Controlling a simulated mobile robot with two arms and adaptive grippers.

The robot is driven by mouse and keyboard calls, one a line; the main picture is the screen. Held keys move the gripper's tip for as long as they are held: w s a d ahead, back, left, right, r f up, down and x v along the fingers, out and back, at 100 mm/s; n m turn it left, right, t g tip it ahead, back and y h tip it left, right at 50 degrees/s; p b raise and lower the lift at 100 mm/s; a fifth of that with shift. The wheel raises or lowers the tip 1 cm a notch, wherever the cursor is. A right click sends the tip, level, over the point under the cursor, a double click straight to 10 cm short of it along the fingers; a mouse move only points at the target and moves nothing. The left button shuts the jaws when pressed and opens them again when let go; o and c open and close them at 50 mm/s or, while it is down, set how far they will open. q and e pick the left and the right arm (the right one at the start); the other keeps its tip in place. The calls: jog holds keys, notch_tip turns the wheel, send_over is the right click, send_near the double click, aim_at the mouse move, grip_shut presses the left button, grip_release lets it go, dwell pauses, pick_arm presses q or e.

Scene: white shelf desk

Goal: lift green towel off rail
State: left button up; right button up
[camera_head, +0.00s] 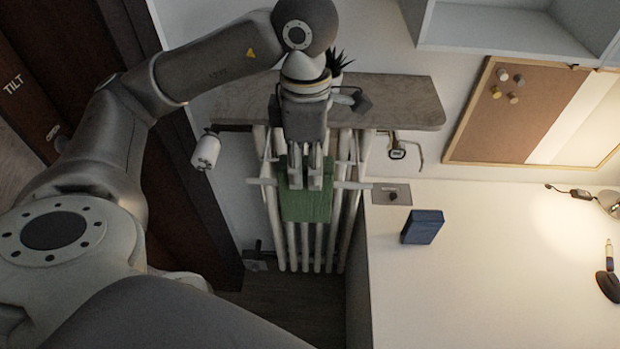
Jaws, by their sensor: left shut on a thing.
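The green towel (306,207) hangs over a white rail (350,185) in front of the white radiator (284,240). My left gripper (311,184) reaches down from above and is shut on the towel's upper part. Its fingers cover some of the cloth, and the towel's back side is hidden. The towel's lower part hangs flat below the fingertips. My right gripper is not in view.
A stone-like shelf (405,103) sits above the radiator, with a dark plant (336,63) partly behind my arm. A white desk (480,260) stands close on the right, with a dark blue box (423,227) on it. A dark door is at left.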

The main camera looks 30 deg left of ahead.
aim_at(305, 180)
pick_arm(q)
jog(key=shift+s+d, duration=0.45)
jog(key=shift+s, duration=0.3)
jog(key=shift+s+d, duration=0.4)
jog(key=shift+s, duration=0.3)
